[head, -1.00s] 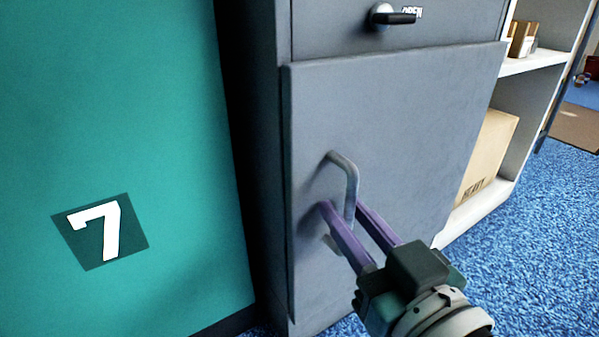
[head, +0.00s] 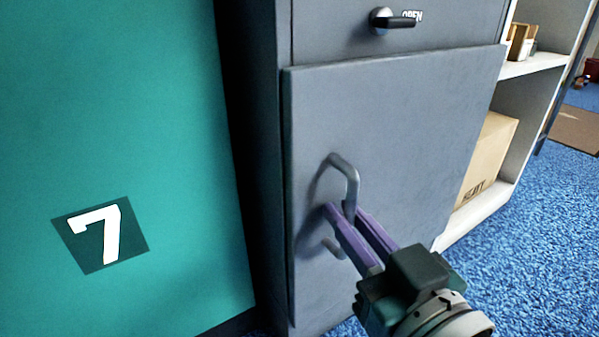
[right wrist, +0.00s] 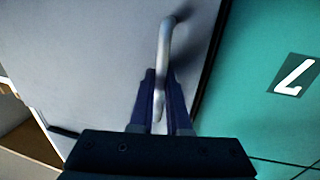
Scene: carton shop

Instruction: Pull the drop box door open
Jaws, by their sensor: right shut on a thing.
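The drop box door (head: 400,130) is a flat grey panel on the lower part of a grey cabinet. It looks closed or nearly so; its left edge stands slightly proud of the cabinet frame. A bent metal bar handle (head: 348,172) is fixed near its left side. My right gripper (head: 341,210) is shut on the handle, with a purple finger on each side of the bar. In the right wrist view the handle (right wrist: 164,50) runs down between the two fingers (right wrist: 160,95). The fingers hide part of the handle's lower half. My left gripper is not in view.
A black turn lever (head: 398,20) marked OPEN is on the panel above the door. A teal panel with a white 7 (head: 105,237) stands to the left. White shelves (head: 540,100) with a carton (head: 488,160) stand at right. Blue carpet (head: 540,240) is clear at lower right.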

